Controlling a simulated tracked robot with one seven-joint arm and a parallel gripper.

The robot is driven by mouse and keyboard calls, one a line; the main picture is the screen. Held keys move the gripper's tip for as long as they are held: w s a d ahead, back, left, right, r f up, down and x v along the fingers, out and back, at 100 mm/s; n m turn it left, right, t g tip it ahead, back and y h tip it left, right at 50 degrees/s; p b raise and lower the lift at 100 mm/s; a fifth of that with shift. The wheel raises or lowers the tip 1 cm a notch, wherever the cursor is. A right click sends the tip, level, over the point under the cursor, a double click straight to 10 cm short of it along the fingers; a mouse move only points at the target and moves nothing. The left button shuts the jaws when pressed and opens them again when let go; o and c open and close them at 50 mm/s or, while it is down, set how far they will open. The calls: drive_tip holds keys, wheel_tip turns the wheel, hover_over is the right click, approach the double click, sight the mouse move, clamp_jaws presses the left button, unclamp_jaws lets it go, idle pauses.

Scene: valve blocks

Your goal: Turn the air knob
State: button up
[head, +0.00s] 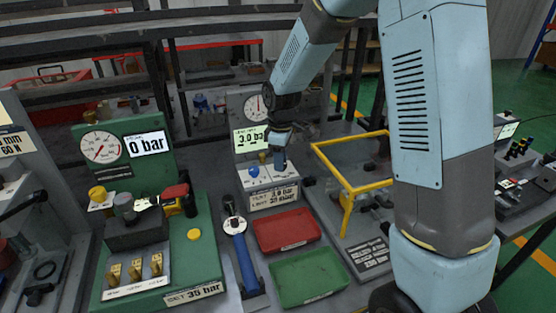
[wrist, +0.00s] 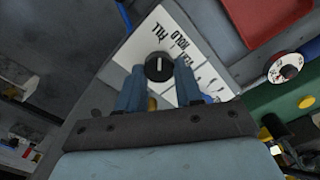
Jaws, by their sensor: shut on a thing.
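The air knob, a round black knob (wrist: 159,67) with a white pointer line, sits on a white plate (wrist: 145,45) with words including FILL and HOLD. Its pointer line runs nearly up and down in the wrist picture. My gripper (wrist: 160,70) has its two blue fingers on either side of the knob and is shut on it. In the head view my gripper (head: 280,160) reaches down onto the small grey station (head: 245,108) and hides the knob. The station's display (head: 250,139) reads about 3.0 bar.
A blue button (head: 254,171) sits left of my gripper. A green station (head: 150,235) with gauge and 0 bar display stands at left. Red tray (head: 287,230) and green tray (head: 306,275) lie in front. A yellow frame (head: 347,195) stands close on the right.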

drive_tip(key=m, duration=0.4)
drive_tip(key=shift+s+d+f, duration=0.15)
drive_tip(key=shift+s+d, duration=0.05)
drive_tip(key=shift+d, duration=0.05)
drive_tip(key=shift+m, duration=2.2)
drive_tip(key=o, duration=1)
drive_tip(key=shift+o, duration=0.2)
drive_tip(key=shift+w+a+r, duration=0.1)
drive_tip(key=shift+w+r, duration=0.05)
drive_tip(key=shift+r, duration=0.45)
wheel_tip(320, 180, up, 13)
drive_tip(key=shift+f, duration=0.15)
